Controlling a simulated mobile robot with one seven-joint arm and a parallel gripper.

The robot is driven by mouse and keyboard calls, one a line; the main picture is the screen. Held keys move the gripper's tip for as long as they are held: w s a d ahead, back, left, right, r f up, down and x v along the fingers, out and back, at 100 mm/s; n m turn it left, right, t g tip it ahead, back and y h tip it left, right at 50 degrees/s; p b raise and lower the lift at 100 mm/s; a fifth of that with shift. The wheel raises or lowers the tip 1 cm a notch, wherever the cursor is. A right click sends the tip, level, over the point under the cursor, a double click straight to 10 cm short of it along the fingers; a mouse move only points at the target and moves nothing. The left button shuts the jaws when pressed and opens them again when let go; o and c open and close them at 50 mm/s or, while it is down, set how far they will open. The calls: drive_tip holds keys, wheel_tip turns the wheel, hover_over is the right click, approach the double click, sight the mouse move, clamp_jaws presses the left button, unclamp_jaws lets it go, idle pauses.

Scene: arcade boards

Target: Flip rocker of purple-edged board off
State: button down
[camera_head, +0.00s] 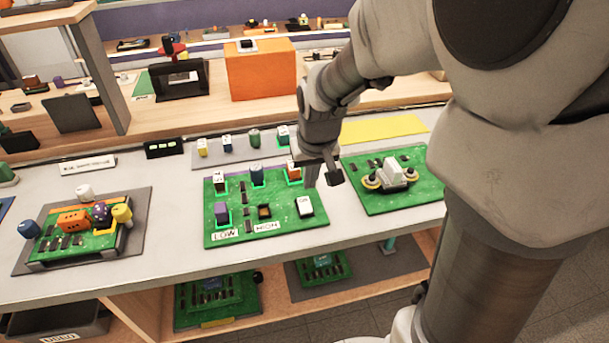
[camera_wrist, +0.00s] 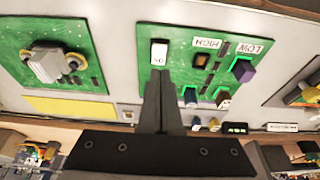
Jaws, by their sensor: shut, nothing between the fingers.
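My gripper (camera_head: 313,180) is shut and empty, above the board just behind the rocker. In the wrist view its fingertips (camera_wrist: 160,76) appear close to the rocker's lettered end; contact cannot be told.
The board also carries LOW and HIGH labels (camera_head: 246,229), a purple block (camera_head: 221,212) and several capped parts along its back. Another green board (camera_head: 392,200) with a white part stands to the right. A board with colored parts (camera_head: 88,222) lies left. Bare bench separates them.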

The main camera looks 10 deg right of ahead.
drive_tip(key=shift+s+r, duration=0.75)
drive_tip(key=shift+r, duration=0.3)
drive_tip(key=s+r+t+p, duration=0.2)
drive_tip(key=s+r+p, duration=0.6)
drive_tip(key=s+r, duration=0.8)
wheel_tip(320, 180, up, 2)
drive_tip(key=shift+s, duration=0.15)
